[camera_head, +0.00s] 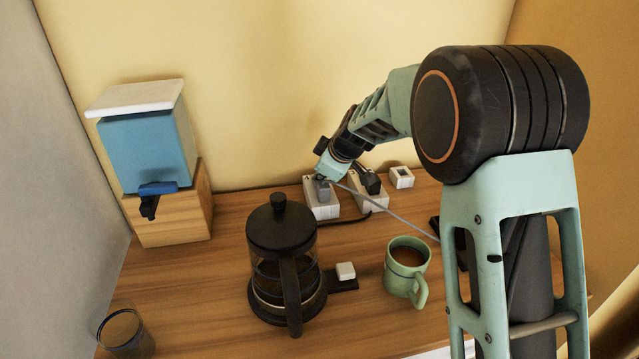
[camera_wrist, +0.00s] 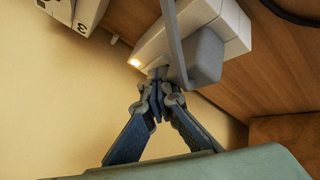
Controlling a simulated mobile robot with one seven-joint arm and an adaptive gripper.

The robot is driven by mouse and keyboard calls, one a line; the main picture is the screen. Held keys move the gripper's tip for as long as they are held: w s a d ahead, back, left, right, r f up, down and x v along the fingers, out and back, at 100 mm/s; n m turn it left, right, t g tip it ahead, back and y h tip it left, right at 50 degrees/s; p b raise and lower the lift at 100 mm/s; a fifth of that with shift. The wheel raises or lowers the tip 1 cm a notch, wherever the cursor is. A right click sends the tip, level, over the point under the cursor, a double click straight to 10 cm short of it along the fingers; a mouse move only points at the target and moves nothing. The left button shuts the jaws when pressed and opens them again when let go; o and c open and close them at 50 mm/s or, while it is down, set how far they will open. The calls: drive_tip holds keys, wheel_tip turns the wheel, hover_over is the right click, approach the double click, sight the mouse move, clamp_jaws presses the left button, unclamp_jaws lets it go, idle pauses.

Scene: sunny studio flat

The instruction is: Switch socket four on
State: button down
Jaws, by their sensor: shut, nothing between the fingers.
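A white socket block (camera_head: 318,207) with a grey plug (camera_head: 322,190) stands against the back wall; its number is hidden. In the wrist view this block (camera_wrist: 205,18) has a warm glowing light at its left edge, beside the fingertips. My gripper (camera_wrist: 160,76) is shut and empty, its tips at the end of the block near the grey plug; I cannot tell whether they touch it. In the head view my gripper (camera_head: 320,177) is over the block's wall-side end. A neighbouring white block marked 3 shows at the wrist view's upper left (camera_wrist: 62,8).
A second white block (camera_head: 366,200) with a black plug and a small white box (camera_head: 401,177) stand to the right. A grey cord crosses rightward. A French press (camera_head: 282,265), green mug (camera_head: 407,272), glass (camera_head: 125,335) and blue dispenser (camera_head: 150,150) stand on the wooden counter.

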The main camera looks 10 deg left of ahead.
drive_tip(key=shift+r+p, duration=0.35)
drive_tip(key=shift+r, duration=0.4)
drive_tip(key=shift+w+r, duration=0.1)
drive_tip(key=shift+w+a+r+p, duration=0.15)
drive_tip(key=shift+r+p, duration=0.6)
drive_tip(key=shift+r, duration=0.45)
drive_tip(key=shift+w+r+p, duration=0.1)
drive_tip(key=shift+r+p, duration=0.6)
drive_tip(key=shift+r, duration=0.5)
